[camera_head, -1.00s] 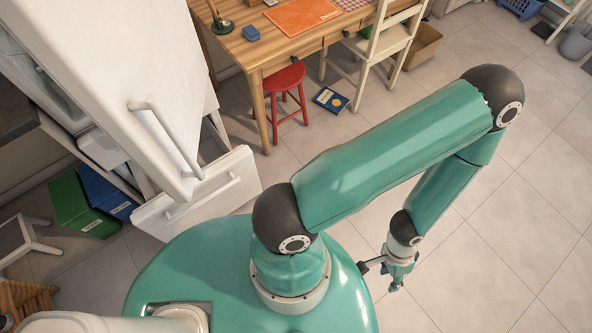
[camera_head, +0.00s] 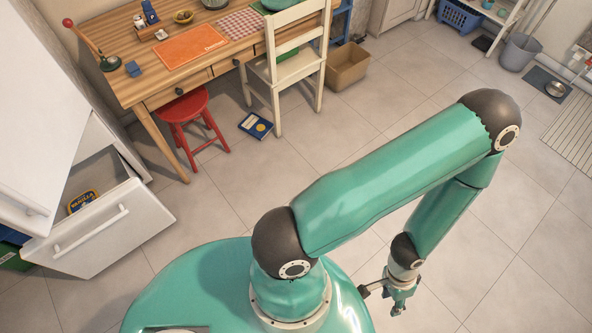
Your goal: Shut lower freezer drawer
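The lower freezer drawer (camera_head: 120,243) is at the lower left, pulled out, with a white front and a long bar handle (camera_head: 92,230). A yellow and blue package (camera_head: 82,202) labelled vanilla lies inside it. My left gripper (camera_head: 386,298) hangs at the end of the teal arm, low and right of centre, over the floor. It is well to the right of the drawer and apart from it. It looks empty, but its fingers are too small to tell open from shut. My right gripper is not in view.
A white fridge door (camera_head: 50,90) stands above the drawer. A red stool (camera_head: 185,108), wooden desk (camera_head: 150,88), white chair (camera_head: 285,65) and blue book (camera_head: 256,125) are further back. My teal base covers the lower middle. Tiled floor (camera_head: 500,240) at right is clear.

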